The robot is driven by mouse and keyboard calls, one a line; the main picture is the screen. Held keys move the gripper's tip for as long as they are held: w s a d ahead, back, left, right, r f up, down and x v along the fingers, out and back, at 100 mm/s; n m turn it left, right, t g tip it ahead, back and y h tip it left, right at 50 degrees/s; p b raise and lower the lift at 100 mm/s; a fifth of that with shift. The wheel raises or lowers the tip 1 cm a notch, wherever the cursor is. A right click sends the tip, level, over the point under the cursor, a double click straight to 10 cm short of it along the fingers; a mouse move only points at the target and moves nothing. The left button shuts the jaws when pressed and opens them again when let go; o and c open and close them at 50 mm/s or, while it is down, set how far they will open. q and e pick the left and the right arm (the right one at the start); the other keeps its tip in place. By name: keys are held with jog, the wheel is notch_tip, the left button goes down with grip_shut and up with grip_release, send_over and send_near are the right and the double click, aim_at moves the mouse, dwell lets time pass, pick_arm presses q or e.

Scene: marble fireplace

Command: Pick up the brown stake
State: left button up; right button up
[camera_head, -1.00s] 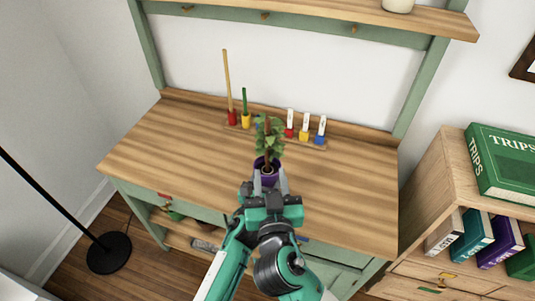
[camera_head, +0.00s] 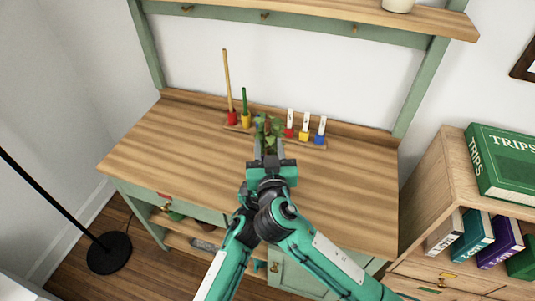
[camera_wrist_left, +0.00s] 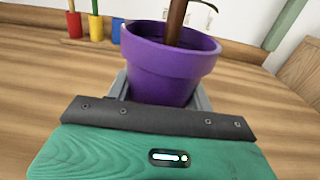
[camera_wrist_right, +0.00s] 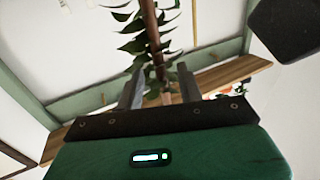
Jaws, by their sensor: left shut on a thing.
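The brown stake (camera_wrist_right: 150,35) rises among the green leaves of a potted plant in the right wrist view; its lower part shows in the purple pot (camera_wrist_left: 165,82) in the left wrist view. My left gripper (camera_wrist_left: 160,92) is shut on the purple pot, one finger on each side. My right gripper (camera_head: 270,145) is open in front of the plant, in line with the stake; in the right wrist view its fingers (camera_wrist_right: 159,72) stand on either side of the leafy stake with gaps. The head view hides the pot behind my right gripper and shows mostly leaves (camera_head: 267,126).
At the back of the wooden bench (camera_head: 190,150), a tan stick (camera_head: 227,80), a green stick (camera_head: 244,100) and white tags (camera_head: 305,122) stand in coloured holders on a strip. The bench is clear left and right. A bookcase (camera_head: 445,190) stands at the right.

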jog(key=shift+w+a, duration=0.1)
jog(key=shift+w, duration=0.75)
grip_shut()
jog(key=shift+r, duration=0.15)
notch_tip(320, 180, up, 28)
jog(key=shift+r, duration=0.2)
dwell(0.6)
jog(key=shift+r, duration=1)
jog(key=shift+r, duration=0.3)
